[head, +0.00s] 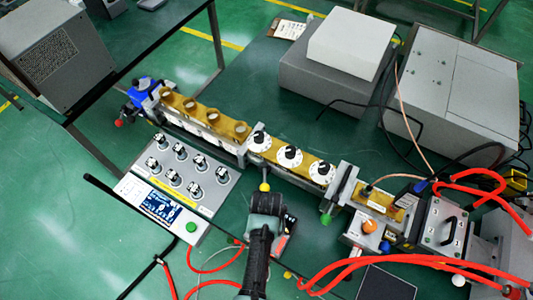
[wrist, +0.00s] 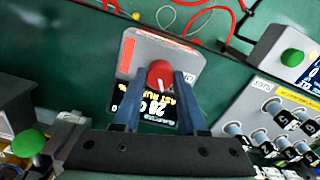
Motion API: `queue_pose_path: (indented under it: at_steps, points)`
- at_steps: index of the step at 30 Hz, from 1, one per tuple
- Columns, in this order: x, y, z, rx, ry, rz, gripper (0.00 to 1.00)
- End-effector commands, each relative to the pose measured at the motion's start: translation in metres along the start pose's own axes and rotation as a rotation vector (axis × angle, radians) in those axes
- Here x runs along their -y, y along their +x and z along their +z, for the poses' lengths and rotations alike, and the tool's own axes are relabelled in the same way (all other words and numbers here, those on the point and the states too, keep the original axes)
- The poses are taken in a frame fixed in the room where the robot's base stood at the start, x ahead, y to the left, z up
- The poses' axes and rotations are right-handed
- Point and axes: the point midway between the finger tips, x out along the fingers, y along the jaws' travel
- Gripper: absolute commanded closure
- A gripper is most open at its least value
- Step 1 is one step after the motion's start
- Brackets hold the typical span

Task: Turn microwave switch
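A red knob (wrist: 160,74) with a light pointer line sits on a small grey box (wrist: 170,50) with a red side stripe and a lit yellow-and-white display. My gripper (wrist: 160,80) has its two fingers open, one on each side of the red knob. I cannot tell whether either finger touches it. In the head view my gripper (head: 265,204) is over the front middle of the table. It hides the knob and most of the box (head: 287,225) there.
A control panel (head: 205,205) with several small knobs, a screen and a green button is left of my gripper. Behind are dials (head: 290,157) on a brass waveguide. An orange knob (head: 369,226) and red hoses (head: 400,260) are at right. Green-knobbed parts also show in the wrist view (wrist: 30,143).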

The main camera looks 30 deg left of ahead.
Motion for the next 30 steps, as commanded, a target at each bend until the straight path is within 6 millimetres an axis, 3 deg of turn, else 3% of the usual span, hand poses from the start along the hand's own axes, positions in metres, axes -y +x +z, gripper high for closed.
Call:
queue_pose_path:
  at_steps: [1, 5, 17, 23, 30]
  points:
    - [0.0, -0.001, -0.001, -0.003, 0.001, -0.001, 0.5]
    - [0.0, -0.001, -0.001, -0.002, 0.0, -0.001, 0.29]
    - [0.0, -0.007, -0.001, -0.002, -0.001, 0.0, 0.29]
    - [0.0, -0.036, -0.001, -0.005, 0.0, -0.001, 0.29]
    - [0.0, -0.085, -0.002, -0.007, 0.0, -0.001, 0.29]
